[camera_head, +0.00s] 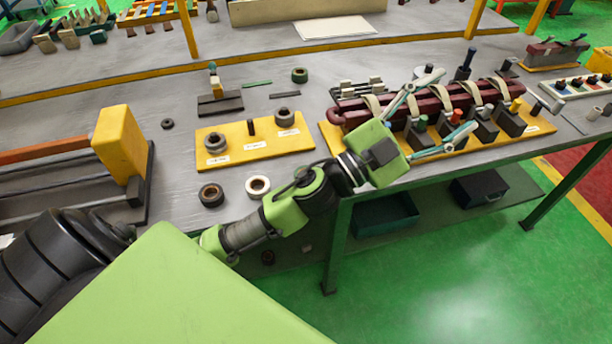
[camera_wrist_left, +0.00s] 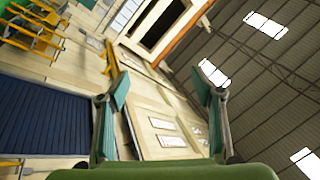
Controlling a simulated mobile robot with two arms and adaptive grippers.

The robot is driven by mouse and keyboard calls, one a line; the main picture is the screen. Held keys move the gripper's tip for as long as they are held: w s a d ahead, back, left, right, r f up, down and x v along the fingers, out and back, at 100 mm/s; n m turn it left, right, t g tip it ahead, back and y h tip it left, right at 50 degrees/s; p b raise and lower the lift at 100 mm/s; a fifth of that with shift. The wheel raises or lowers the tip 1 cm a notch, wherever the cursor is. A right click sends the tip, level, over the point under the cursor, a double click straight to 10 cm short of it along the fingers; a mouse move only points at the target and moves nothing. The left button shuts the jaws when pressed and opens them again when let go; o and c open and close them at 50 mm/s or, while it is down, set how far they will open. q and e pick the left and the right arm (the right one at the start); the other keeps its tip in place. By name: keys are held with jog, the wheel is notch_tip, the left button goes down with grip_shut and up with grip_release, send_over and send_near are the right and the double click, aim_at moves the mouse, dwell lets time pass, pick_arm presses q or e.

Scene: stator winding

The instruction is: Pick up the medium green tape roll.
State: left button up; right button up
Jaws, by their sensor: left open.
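A small dark green tape roll (camera_head: 300,75) lies flat on the grey workbench, behind the yellow board with labels. Its size class cannot be read from the picture. My left gripper (camera_head: 458,99) is open and to the right of the roll, over the front right part of the bench near the maroon coil piece. Its two fingers are spread wide and no object shows held between them. In the left wrist view the open gripper (camera_wrist_left: 161,90) faces the hall's wall and ceiling, with no roll in sight. My right gripper is not in view.
The yellow board (camera_head: 240,155) holds two grey rolls and a dark peg. A dark roll (camera_head: 211,194) and a white roll (camera_head: 258,186) lie at the front edge. The maroon coil piece (camera_head: 440,100) stands on the right.

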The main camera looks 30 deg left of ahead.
pick_arm(q)
jog(key=s+d+r+m+g+h, duration=0.2)
jog(key=s+d+m+g+h, duration=0.2)
jog(key=d+m+g+h, duration=0.6)
jog(key=m+g+y, duration=0.4)
jog(key=g+y, duration=0.6)
jog(key=y, duration=1.2)
send_over(306, 169)
jog(key=s+d, duration=0.1)
jog(key=s, duration=0.1)
notch_tip(306, 169, down, 17)
notch_tip(306, 169, down, 7)
jog(key=shift+f+p, duration=0.1)
jog(key=shift+p, duration=0.7)
jog(key=shift+f, duration=0.5)
jog(key=shift+w+f+p, duration=0.1)
jog(key=shift+f+p, duration=0.2)
jog(key=shift+p, duration=0.05)
notch_tip(306, 169, down, 4)
jog(key=shift+w+r+p, duration=0.15)
jog(key=shift+p, duration=0.55)
jog(key=shift+f, duration=0.45)
